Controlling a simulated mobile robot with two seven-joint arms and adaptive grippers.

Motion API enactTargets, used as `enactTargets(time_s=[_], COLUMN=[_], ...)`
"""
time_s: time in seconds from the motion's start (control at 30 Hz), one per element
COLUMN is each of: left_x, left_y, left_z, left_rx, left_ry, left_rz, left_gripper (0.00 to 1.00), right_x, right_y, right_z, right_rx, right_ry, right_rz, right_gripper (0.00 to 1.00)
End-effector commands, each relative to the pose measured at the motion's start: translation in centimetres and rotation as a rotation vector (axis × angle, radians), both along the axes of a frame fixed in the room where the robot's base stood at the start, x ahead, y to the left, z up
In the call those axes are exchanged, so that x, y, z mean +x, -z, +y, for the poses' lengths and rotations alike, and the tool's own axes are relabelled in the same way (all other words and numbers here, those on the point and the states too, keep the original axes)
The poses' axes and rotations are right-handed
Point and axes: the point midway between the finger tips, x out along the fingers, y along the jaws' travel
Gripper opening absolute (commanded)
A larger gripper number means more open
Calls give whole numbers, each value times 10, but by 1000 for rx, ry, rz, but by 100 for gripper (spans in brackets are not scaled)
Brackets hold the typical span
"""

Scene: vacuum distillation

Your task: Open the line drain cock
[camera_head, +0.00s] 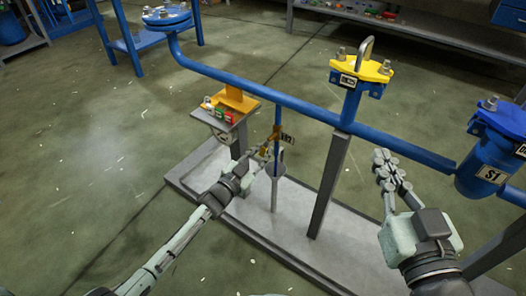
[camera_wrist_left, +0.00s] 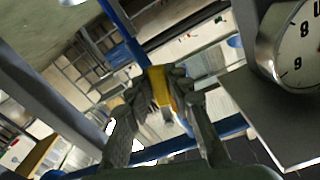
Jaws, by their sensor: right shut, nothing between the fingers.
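The line drain cock has a yellow handle (camera_head: 277,132) on a thin vertical blue pipe (camera_head: 278,115) below the long blue line. A small dark tag hangs to its right. My left gripper (camera_head: 265,152) is at the cock. In the left wrist view, its two fingers sit on either side of the yellow handle (camera_wrist_left: 159,88), closed against it. The fingers partly hide the handle in both views. My right gripper (camera_head: 385,168) is shut and empty, in the air right of the grey post, apart from the cock.
A stand with small coloured parts (camera_head: 218,114) is at left. A yellow-topped valve (camera_head: 361,68) and a blue vessel (camera_head: 487,165) are at right.

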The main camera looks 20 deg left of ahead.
Motion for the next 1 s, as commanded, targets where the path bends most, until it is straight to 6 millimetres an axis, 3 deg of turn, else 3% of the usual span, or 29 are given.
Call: enactTargets(time_s=[0.37,0.8,1.0], left_x=[-8,-84,-107], left_y=[4,2,1], left_z=[3,30,39], left_rx=[3,2,1], left_ry=[1,2,0], left_rz=[5,2,2], left_gripper=[36,36,36], right_x=[0,0,0], right_y=[1,0,0], right_z=[0,0,0], right_rx=[-2,0,0], right_ry=[1,0,0], right_rz=[2,1,0], right_gripper=[0,0,0])
